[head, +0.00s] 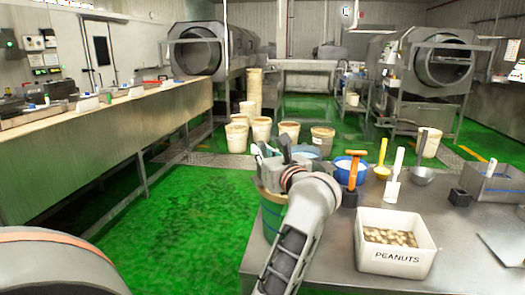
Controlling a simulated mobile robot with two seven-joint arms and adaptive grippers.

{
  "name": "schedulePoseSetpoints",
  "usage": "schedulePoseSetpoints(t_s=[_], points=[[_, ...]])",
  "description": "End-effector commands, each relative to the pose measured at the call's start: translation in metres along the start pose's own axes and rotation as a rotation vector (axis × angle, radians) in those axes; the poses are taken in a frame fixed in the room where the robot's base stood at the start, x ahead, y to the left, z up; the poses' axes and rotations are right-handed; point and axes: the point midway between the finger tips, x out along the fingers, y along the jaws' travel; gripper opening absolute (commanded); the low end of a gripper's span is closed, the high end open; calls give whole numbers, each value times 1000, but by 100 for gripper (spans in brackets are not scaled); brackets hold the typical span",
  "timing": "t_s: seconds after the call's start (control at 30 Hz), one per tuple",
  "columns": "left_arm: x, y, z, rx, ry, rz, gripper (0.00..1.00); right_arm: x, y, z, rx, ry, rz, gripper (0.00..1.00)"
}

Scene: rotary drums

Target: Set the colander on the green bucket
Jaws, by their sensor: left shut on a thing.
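The green bucket (273,218) stands at the left edge of the steel table, partly hidden by my arm. My left gripper (268,155) is above the bucket's rim, seen from behind, with its fingertips mostly hidden. It is shut on what looks like the colander (308,152), a pale blue-white rounded thing showing just right of the gripper. Most of the colander is hidden, and I cannot tell whether it touches the bucket. My right gripper is not in view.
On the steel table (325,245) are a blue bowl (343,177), an orange-handled tool (351,172), a white scoop (392,188), a grey ladle (420,176) and a white peanut bin (383,263). Several tan buckets (289,131) stand behind on the green floor. A long counter (100,140) runs along the left.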

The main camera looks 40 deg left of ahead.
Motion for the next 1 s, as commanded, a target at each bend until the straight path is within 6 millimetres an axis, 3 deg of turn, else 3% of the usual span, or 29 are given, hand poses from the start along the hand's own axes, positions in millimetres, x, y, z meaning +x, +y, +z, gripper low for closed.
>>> schedulePoseSetpoints(t_s=[0.33,0.37,0.4,0.43,0.77,1.0], points=[[0,0,-8,0,-1,0,0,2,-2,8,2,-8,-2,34],[0,0,-7,-1,-1,0,20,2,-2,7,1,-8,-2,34],[0,0,-7,-1,-2,0,31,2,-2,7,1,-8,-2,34],[0,0,-7,-1,-2,0,32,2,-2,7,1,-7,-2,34],[-1,0,-8,1,1,0,32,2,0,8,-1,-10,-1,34],[-30,-1,-8,-2,3,-3,32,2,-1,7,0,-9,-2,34]])
